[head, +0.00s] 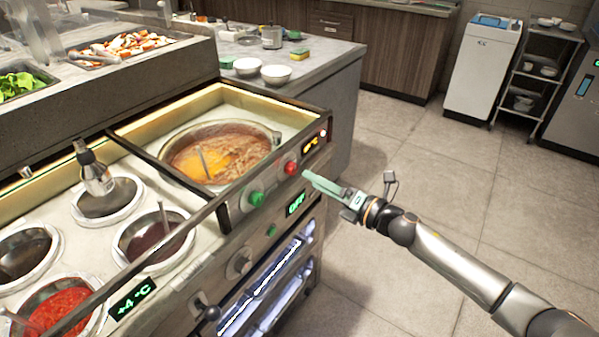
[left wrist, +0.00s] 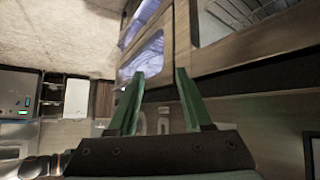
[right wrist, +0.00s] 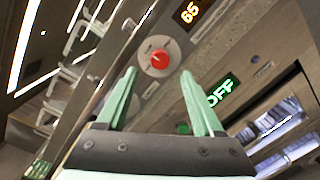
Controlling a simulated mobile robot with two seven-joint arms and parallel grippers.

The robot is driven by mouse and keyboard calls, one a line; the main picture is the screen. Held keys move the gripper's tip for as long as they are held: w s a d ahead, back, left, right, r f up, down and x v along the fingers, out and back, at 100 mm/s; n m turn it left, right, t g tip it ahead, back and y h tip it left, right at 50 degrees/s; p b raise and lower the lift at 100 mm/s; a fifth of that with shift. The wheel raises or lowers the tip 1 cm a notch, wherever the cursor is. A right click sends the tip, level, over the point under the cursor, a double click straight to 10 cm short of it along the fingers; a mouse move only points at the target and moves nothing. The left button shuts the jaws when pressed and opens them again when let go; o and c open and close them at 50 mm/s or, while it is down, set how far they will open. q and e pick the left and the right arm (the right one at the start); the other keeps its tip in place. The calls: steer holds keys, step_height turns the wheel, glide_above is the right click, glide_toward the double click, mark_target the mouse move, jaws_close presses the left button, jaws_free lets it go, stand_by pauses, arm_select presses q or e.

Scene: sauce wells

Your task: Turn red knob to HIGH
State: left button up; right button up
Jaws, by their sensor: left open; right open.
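The red knob (head: 291,168) sits on the front panel of the counter, right of a green knob (head: 256,198). In the right wrist view the red knob (right wrist: 160,59) is on a round pale plate, just beyond and between the fingertips. My right gripper (head: 306,175) is open, its green fingers pointing at the red knob from the right. In the right wrist view the open fingers (right wrist: 164,85) hold nothing. My left gripper shows only in the left wrist view (left wrist: 158,82), open and empty, near the glass-fronted lower part of the unit. The knob's setting marks are too small to read.
An orange display (head: 315,142) is above the red knob and a green OFF display (head: 296,203) below it. A pot of sauce (head: 277,137) sits in the well behind. Other wells (head: 150,240) lie left. The floor (head: 420,170) at right is clear.

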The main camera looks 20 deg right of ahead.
mark_target(295, 170)
steer(key=x, duration=0.5)
steer(key=shift+w+a, duration=0.25)
jaws_close()
stand_by(0.4)
